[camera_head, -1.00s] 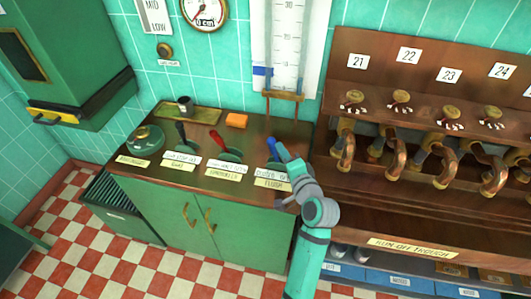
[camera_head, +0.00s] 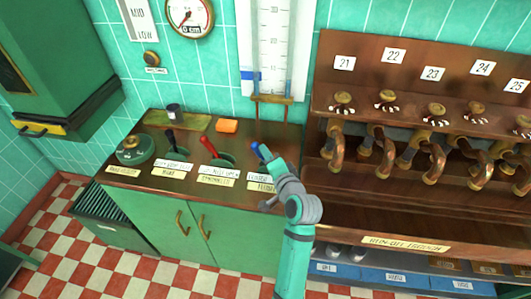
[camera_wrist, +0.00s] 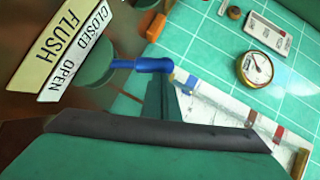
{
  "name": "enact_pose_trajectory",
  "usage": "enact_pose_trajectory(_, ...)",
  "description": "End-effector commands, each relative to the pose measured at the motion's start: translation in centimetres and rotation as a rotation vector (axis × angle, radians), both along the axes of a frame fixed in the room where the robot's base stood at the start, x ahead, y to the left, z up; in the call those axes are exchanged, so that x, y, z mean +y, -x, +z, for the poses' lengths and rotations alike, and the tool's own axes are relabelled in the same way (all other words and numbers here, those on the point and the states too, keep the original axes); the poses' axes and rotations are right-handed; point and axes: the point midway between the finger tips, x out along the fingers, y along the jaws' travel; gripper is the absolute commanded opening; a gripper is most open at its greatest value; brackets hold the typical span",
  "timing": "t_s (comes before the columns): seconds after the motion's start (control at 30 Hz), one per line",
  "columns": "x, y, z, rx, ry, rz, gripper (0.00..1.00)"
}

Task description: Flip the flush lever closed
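The flush lever (camera_head: 258,151) has a blue handle and stands at the right end of the wooden counter top, above the yellow FLUSH label (camera_head: 260,187) and its white label. In the wrist view the blue lever (camera_wrist: 143,65) comes out of a round green base, beside the CLOSED OPEN label (camera_wrist: 77,55). My gripper (camera_head: 270,160) is right at the lever, covering part of it in the head view. In the wrist view a teal finger (camera_wrist: 160,100) is close to the blue handle's end; contact is unclear. I cannot tell how far the fingers are apart.
A red lever (camera_head: 208,147), a black-handled lever (camera_head: 171,140) and a green round dial (camera_head: 134,151) stand to the left. An orange block (camera_head: 227,126) lies behind. A glass gauge (camera_head: 274,50) rises at the wall. The wooden tap rack (camera_head: 345,80) is close on the right.

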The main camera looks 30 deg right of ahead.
Motion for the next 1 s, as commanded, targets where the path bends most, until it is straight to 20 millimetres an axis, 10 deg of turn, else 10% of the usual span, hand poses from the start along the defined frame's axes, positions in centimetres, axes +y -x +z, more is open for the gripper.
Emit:
enact_pose_trajectory(0.43,-1.7,1.6,1.9,-0.003,0.001,0.01,0.0)
enact_pose_trajectory(1.0,-0.7,11.0,4.1,-0.001,0.0,0.005,0.0)
